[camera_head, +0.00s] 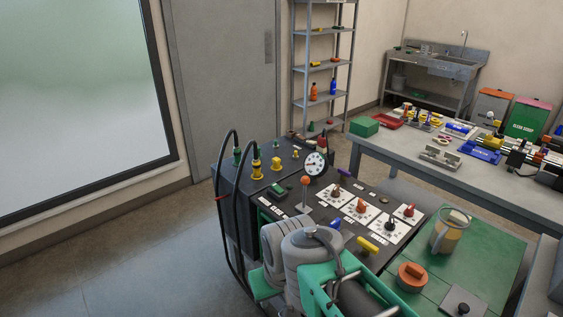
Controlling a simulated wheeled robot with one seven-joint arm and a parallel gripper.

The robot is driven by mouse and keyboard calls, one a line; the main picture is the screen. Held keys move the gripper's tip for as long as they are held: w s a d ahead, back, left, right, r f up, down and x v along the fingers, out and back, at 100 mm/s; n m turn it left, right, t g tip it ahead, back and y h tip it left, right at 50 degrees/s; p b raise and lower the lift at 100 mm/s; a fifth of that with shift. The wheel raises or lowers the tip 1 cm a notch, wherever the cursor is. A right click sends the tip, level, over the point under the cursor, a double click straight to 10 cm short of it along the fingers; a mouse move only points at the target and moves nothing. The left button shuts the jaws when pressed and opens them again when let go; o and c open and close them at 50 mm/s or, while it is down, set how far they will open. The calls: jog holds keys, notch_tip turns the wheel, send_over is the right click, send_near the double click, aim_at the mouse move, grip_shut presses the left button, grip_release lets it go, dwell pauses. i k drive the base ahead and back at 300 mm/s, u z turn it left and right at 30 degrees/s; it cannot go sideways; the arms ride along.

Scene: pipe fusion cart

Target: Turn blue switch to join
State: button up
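The cart's dark control panel (322,212) is in the lower middle of the head view. A small blue handle (336,224) shows on it, just beyond the large grey rounded parts; it is the only blue control I can make out on the panel, and its setting is too small to read. A yellow handle (368,245) lies to its right. Several rotary knobs on white label plates stand beyond it, including an orange one (361,206), a black one (390,224) and a red one (410,210). I cannot make out my gripper.
A round gauge (315,162) and an orange-topped lever (305,182) stand up from the panel. Black hoses (236,185) loop at its left. A green surface with a clear jug (450,231) is at right. A grey workbench (385,152) stands behind. Floor at left is clear.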

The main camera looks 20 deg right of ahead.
aim_at(335, 224)
jog(key=z, duration=0.9)
